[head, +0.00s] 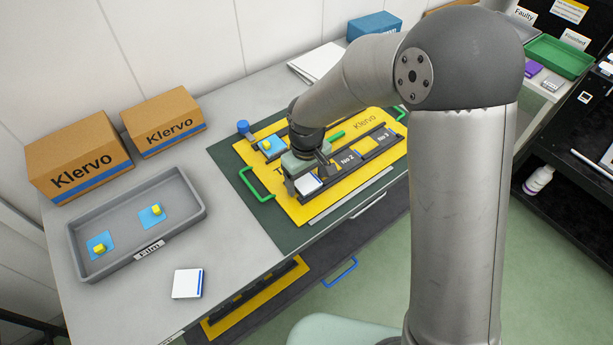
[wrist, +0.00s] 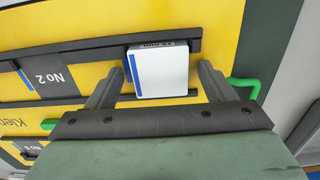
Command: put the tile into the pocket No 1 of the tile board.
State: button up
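The white tile (wrist: 160,72) with a blue stripe along its left edge lies between the two dark rails of the yellow tile board (wrist: 218,30) in the wrist view. In the head view the tile (head: 308,184) is at the left end of the row, before pocket No 2 (head: 347,160). My gripper (wrist: 159,70) has a finger on each side of the tile, with gaps showing; it also shows over the board (head: 308,178) in the head view.
Another white tile (head: 186,284) lies on the table's front. A grey Film tray (head: 120,223) holds two blue sheets with yellow blocks. Two Klervo boxes (head: 78,158) stand at the back left. Green handles (head: 256,186) stick up at the board's ends. Bare table lies between tray and board.

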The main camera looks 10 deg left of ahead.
aim_at(307, 182)
notch_tip(307, 182, up, 12)
jog(key=shift+r, duration=0.2)
dwell(0.4)
jog(key=s+d+r+m, duration=0.1)
jog(key=s+d+m, duration=0.25)
jog(key=d, duration=0.55)
jog(key=s+d+r+m, duration=0.2)
jog(key=s+d, duration=0.2)
jog(key=d, duration=0.5)
jog(key=s+d+f+m, duration=0.2)
jog(key=s+d+m, duration=0.2)
jog(key=s+d, duration=0.3)
jog(key=s, duration=0.2)
jog(key=shift+s+d+f, duration=0.2)
jog(key=shift+s+d, duration=0.15)
jog(key=shift+d, duration=0.05)
